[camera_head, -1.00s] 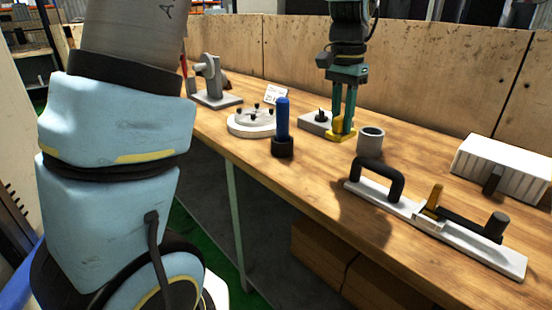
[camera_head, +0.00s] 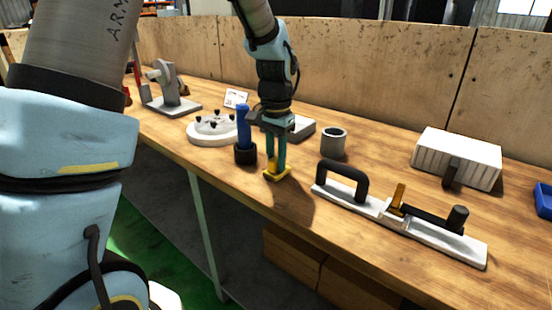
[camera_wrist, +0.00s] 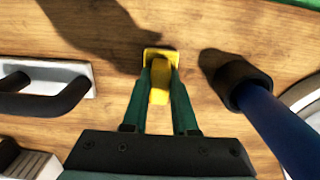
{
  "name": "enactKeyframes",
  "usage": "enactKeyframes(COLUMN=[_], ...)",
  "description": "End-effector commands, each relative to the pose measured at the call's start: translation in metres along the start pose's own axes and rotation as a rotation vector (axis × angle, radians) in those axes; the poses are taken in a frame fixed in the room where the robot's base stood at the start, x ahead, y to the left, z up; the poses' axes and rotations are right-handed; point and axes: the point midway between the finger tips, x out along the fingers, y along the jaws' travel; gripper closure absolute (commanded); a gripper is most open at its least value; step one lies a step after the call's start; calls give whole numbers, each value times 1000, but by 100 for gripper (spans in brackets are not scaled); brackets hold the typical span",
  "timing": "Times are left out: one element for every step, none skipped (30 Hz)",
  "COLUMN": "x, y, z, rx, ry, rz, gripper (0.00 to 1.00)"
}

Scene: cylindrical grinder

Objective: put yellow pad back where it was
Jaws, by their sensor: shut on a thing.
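The yellow pad (camera_head: 277,173) is between the fingers of my gripper (camera_head: 276,160), near the front edge of the bench. In the wrist view the yellow pad (camera_wrist: 159,92) shows an upright grip part between the green fingertips and a flat square base beyond them. My gripper (camera_wrist: 160,75) is shut on it. The pad is at or just above the wood; I cannot tell if it touches. A blue-handled tool in a black cup (camera_head: 245,152) stands just left of my gripper in the head view.
A grey cylinder (camera_head: 334,142) stands behind to the right. A long white fixture with a black handle (camera_head: 345,200) lies to the right. A round plate with black knobs (camera_head: 213,138) and a grey block (camera_head: 303,127) are behind. Bare wood lies around the pad.

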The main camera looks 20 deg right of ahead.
Motion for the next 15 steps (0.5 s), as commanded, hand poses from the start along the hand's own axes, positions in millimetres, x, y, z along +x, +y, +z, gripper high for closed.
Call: enactKeyframes(x=[2, 3, 3, 3, 3, 3, 3, 3, 3, 4, 5, 5, 5, 5, 5], y=[0, 0, 0, 0, 0, 0, 0, 0, 0, 0, 0, 0, 0, 0, 0], z=[0, 0, 0, 0, 0, 0, 0, 0, 0, 0, 0, 0, 0, 0, 0], rx=[0, 0, 0, 0, 0, 0, 0, 0, 0, 0, 0, 0, 0, 0, 0], ry=[1, 2, 2, 3, 3, 3, 2, 2, 2, 2, 2, 2, 2, 2, 2], rz=[0, 0, -1, -1, -1, -1, -1, -1, -1, -1, -1, -1, -1, -1, -1], gripper=[100, 100, 100, 100, 100, 100, 100, 100, 100, 100, 100, 71, 68, 64, 60])
